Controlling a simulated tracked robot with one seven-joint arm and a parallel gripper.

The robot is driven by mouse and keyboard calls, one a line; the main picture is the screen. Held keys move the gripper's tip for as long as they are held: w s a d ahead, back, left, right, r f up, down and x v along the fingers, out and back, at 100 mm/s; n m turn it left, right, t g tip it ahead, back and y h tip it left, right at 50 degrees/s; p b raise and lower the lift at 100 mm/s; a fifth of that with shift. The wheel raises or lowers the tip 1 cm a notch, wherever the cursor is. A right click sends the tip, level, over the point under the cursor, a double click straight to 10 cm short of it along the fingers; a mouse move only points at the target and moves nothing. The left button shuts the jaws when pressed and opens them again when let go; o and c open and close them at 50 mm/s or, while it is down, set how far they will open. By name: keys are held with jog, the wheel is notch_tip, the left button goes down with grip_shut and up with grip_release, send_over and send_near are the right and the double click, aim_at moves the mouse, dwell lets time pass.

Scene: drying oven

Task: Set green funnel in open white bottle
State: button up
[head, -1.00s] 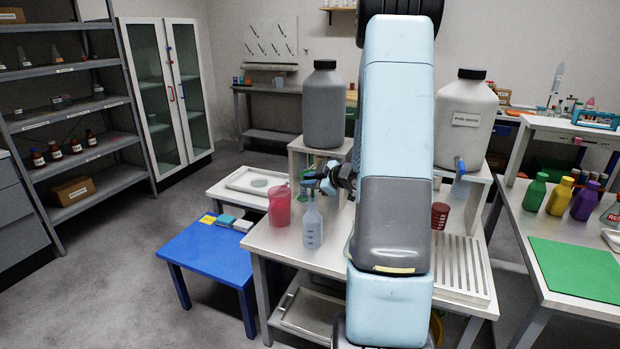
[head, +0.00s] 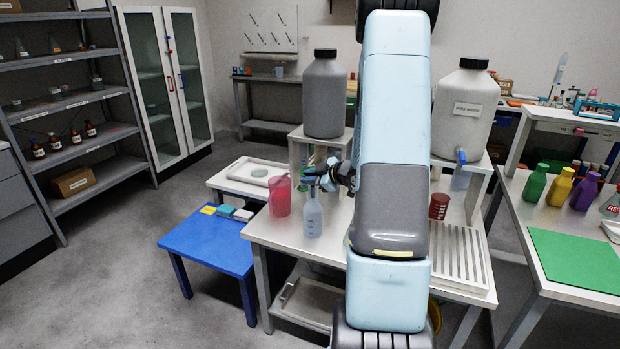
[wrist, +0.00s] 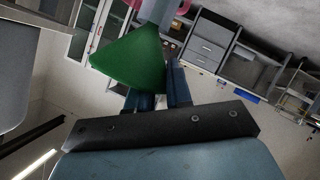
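The open white bottle (head: 312,217), translucent and bluish, stands upright on the white bench. My gripper (head: 318,180) is directly above it, close to its mouth. In the wrist view the green funnel (wrist: 130,62) is at my fingers (wrist: 160,88), its narrow end pointing away from the wrist. One finger shows beside the cone and the other is partly hidden behind it; the gripper looks shut on the funnel. The bottle (wrist: 170,14) shows just beyond the cone's tip. Whether the stem is inside the mouth is hidden.
A red beaker (head: 280,196) stands close to the left of the bottle. A grey carboy (head: 325,98) and a white carboy (head: 464,112) stand on raised shelves behind. A dark red cup (head: 438,206) is right of my arm. A lower blue table (head: 205,250) is at the left.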

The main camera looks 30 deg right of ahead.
jog(key=o, duration=0.5)
jog(key=shift+s, duration=0.1)
jog(key=v, duration=1.3)
jog(key=shift+s+d, duration=0.15)
jog(key=shift+s, duration=0.1)
jog(key=shift+r, duration=0.1)
jog(key=a+r+m+g+h, duration=0.1)
jog(key=a+r+m+h, duration=0.25)
jog(key=r, duration=0.35)
jog(key=a+r+m+h, duration=0.2)
jog(key=r+m+h, duration=0.1)
jog(key=r+h, duration=0.3)
jog(key=s+a+r+m+g+y, duration=0.1)
jog(key=s+a+g, duration=0.1)
jog(key=s+a, duration=0.4)
jog(key=s+a+r+m+g+y, duration=0.1)
jog(key=s+a+m+y, duration=0.1)
jog(key=s+a, duration=0.5)
jog(key=s+a+r+m+g+y, duration=0.1)
jog(key=s+a+m+g, duration=0.1)
jog(key=s+a, duration=0.5)
jog(key=shift+s+r+g+y, duration=0.2)
jog(key=shift+r+g+y, duration=0.05)
jog(key=shift+g, duration=0.05)
